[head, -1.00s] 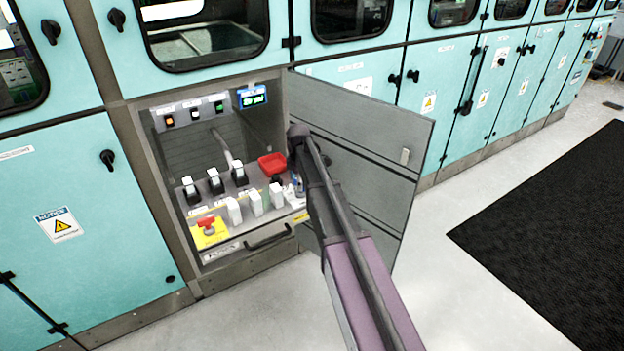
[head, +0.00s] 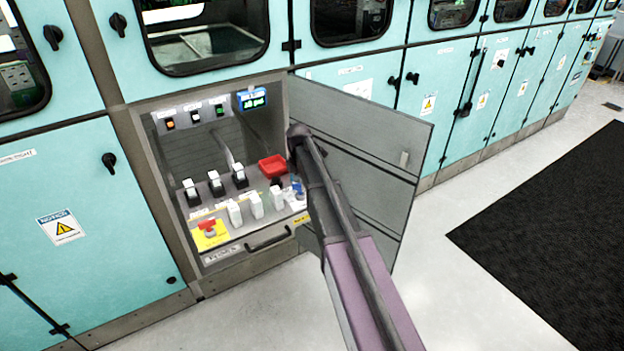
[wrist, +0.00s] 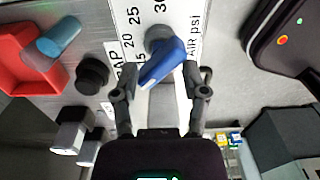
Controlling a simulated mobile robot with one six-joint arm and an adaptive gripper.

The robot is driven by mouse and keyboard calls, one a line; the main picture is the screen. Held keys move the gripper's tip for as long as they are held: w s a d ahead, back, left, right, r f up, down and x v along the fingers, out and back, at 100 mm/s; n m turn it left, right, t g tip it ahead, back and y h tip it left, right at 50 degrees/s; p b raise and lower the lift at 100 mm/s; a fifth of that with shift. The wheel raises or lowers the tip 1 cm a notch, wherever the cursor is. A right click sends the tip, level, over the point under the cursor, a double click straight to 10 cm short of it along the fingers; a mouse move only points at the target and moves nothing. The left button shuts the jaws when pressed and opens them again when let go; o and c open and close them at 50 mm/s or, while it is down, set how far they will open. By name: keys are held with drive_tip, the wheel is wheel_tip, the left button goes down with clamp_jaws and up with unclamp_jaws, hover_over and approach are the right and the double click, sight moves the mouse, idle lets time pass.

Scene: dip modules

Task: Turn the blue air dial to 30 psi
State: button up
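The blue air dial (wrist: 164,62) shows in the wrist view, on a white scale with 20, 25 and 30 printed and "AIR psi" beside it. Its handle slants toward the lower left of that picture. The dial also shows as a small blue spot in the head view (head: 297,184), at the right of the open cabinet's panel. My gripper (wrist: 166,72) is open, with one finger on each side of the dial and visible gaps to the handle.
A red tray (head: 272,166) sits behind the dial area. White switches (head: 235,213) and a red knob on a yellow plate (head: 210,233) are to the left. The open grey door (head: 375,150) stands right of my arm. A black knob (wrist: 92,74) is near my left finger.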

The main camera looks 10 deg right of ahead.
drive_tip(key=shift+r+p, duration=6.15)
drive_tip(key=shift+r, duration=0.35)
drive_tip(key=s+m, duration=1.2)
drive_tip(key=s, duration=0.4)
drive_tip(key=shift+s+r, duration=0.2)
drive_tip(key=shift+s, duration=0.1)
drive_tip(key=n, duration=0.3)
hover_over(300, 184)
drive_tip(key=shift+f, duration=0.45)
drive_tip(key=shift+f+b, duration=0.1)
drive_tip(key=shift+b, duration=0.25)
wheel_tip(300, 184, down, 14)
drive_tip(key=b, duration=1.3)
drive_tip(key=shift+r+b, duration=0.25)
drive_tip(key=shift+b, duration=0.05)
